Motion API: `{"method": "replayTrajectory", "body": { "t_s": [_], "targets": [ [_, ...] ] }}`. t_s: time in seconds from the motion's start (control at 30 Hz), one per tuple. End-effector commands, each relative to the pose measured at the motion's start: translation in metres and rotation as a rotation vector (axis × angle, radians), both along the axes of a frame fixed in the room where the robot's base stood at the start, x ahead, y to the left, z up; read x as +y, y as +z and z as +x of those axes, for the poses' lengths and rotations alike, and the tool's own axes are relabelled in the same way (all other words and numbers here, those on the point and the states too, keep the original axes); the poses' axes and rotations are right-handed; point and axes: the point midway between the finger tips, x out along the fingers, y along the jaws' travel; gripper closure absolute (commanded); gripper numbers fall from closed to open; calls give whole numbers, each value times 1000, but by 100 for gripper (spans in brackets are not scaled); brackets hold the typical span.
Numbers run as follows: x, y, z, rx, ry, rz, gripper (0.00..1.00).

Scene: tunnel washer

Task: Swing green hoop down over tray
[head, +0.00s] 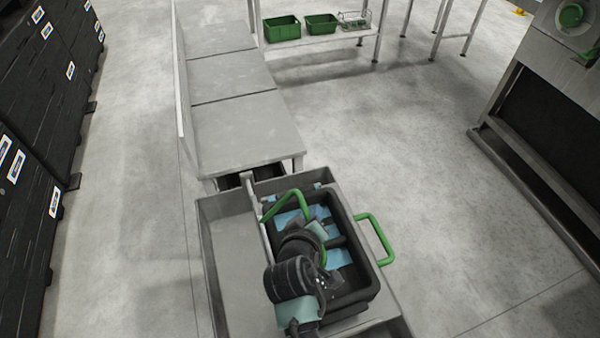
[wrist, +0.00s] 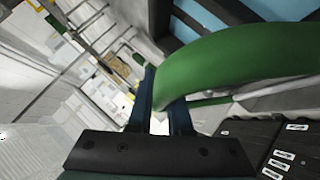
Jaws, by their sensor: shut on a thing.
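A black tray (head: 366,270) with blue contents (head: 338,258) sits in a grey trough-like stand at the bottom centre of the head view. One green hoop (head: 285,200) stands raised over the tray's left and middle part; it also shows large in the wrist view (wrist: 240,62). A second green hoop (head: 377,238) sticks out past the tray's right side. My gripper (wrist: 160,98) is shut on the raised hoop, whose bar runs in between the fingers. In the head view my arm hides part of the tray and the grip itself.
The grey stand (head: 222,262) has an empty bay left of the tray. A grey table run (head: 245,125) extends behind it. Green bins (head: 282,28) stand on a far shelf. Dark stacked crates (head: 40,90) line the left; a machine (head: 550,120) stands right. Open floor lies right.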

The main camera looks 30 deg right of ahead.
Motion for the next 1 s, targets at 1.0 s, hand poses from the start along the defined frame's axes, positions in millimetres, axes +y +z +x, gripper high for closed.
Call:
{"method": "replayTrajectory", "body": {
  "t_s": [1.0],
  "targets": [
    [-28,-87,-8,-160,0,556,100]
  ]
}}
